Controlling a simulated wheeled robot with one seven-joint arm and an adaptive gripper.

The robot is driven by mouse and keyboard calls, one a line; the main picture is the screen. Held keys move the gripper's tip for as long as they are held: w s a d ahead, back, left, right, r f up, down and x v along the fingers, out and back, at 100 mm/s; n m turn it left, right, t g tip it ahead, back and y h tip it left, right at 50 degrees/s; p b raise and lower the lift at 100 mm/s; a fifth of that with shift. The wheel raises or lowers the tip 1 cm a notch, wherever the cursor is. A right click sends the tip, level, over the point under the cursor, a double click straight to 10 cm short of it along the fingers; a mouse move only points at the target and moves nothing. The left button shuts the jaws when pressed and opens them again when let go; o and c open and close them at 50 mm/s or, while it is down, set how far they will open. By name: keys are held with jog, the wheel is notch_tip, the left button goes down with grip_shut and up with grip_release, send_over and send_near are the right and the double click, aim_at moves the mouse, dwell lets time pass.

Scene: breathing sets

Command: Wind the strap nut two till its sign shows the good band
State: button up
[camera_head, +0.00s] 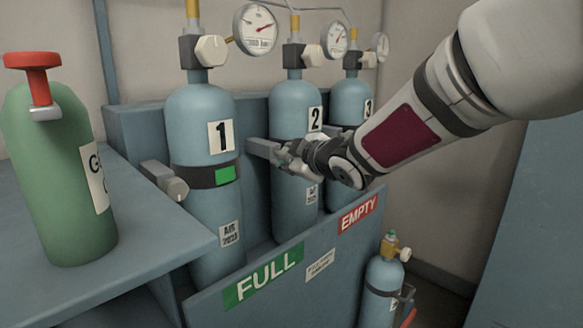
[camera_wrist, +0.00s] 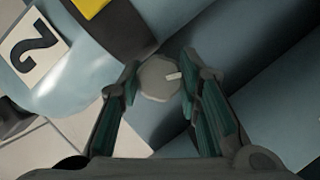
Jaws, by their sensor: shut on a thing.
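Cylinder two (camera_head: 293,95) is the middle blue cylinder in the rack, with a "2" label that also shows in the wrist view (camera_wrist: 32,55). My gripper (camera_head: 283,153) is at its left side in the head view. In the wrist view my gripper (camera_wrist: 160,80) is shut on the strap nut two (camera_wrist: 156,72), a pale grey many-sided knob with a light mark on its face. The dark strap (camera_wrist: 122,28) carries a sign (camera_wrist: 91,6) that shows yellow, cut by the top edge. In the head view my gripper hides this nut, and the sign is not seen.
Cylinder 1 (camera_head: 199,115) has a strap with a green sign (camera_head: 225,175) and its own nut (camera_head: 176,189). Cylinder 3 (camera_head: 350,100) stands to the right, partly behind my arm. A panel with FULL and EMPTY labels (camera_head: 285,290) runs in front. A green cylinder (camera_head: 60,190) stands on the left shelf.

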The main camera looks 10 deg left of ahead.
jog(key=shift+b, duration=0.3)
jog(key=o, duration=1.1)
jog(key=shift+o, duration=0.2)
jog(key=shift+s, duration=0.1)
jog(key=v, duration=1.1)
jog(key=shift+s+d, duration=0.3)
